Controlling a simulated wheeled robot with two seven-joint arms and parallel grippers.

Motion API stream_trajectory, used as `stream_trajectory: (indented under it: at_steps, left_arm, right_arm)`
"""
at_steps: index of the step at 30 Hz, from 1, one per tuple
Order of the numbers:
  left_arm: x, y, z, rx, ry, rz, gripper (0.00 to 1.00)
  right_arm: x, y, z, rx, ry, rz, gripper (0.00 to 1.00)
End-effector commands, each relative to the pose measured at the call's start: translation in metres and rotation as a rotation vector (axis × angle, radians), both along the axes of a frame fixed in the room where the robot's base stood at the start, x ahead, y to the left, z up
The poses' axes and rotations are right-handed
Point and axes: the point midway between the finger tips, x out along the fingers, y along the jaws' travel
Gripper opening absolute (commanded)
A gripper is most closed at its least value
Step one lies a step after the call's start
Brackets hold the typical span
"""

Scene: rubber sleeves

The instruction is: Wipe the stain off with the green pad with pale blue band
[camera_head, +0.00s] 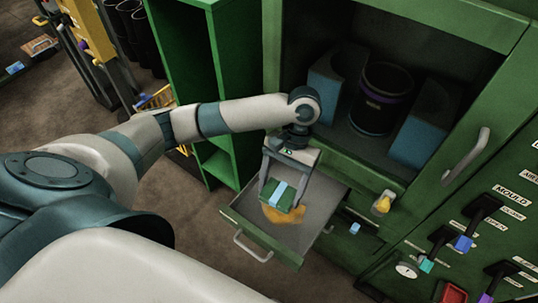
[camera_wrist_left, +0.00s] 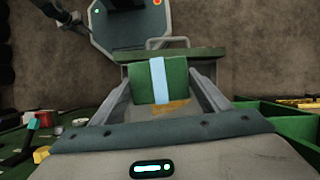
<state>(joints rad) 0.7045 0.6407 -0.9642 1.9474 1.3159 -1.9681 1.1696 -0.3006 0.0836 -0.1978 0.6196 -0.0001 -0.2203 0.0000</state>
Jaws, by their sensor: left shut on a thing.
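The green pad with pale blue band (camera_head: 278,195) is held between the fingers of my left gripper (camera_head: 281,186), inside the open drawer. In the left wrist view the pad (camera_wrist_left: 178,80) sits between the two fingers of the gripper (camera_wrist_left: 160,85), its pale blue band running across it. The orange-yellow stain (camera_head: 290,214) is on the drawer floor, showing around the pad's lower and right edges. It also shows just below the pad in the left wrist view (camera_wrist_left: 171,108). I cannot tell whether the pad touches the drawer floor. My right gripper is not in view.
The open drawer (camera_head: 318,208) has raised walls and a front handle (camera_head: 252,247). Above it is an open cabinet compartment with a dark cylinder (camera_head: 381,100) and blue blocks. A green shelf (camera_head: 190,60) stands to the left.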

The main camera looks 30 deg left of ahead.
Motion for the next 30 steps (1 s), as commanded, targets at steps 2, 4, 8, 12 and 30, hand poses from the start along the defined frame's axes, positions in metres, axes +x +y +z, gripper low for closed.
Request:
stream_trajectory:
  at_steps: [2,4,8,12,30]
  left_arm:
    - [0.003,-0.004,0.002,-0.001,0.004,0.050,0.52]
    - [0.009,-0.008,0.000,-0.001,0.004,0.120,0.52]
    - [0.022,-0.016,-0.008,0.000,0.008,0.315,0.52]
    - [0.040,-0.018,-0.025,0.003,0.010,0.596,0.52]
    - [0.040,0.057,-0.124,0.002,0.003,1.464,0.52]
  right_arm:
    - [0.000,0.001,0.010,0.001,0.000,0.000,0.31]
    - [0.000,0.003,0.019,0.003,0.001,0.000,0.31]
    - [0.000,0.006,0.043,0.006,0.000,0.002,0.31]
    - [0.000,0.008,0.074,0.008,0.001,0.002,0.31]
    - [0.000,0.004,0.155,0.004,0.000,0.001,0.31]
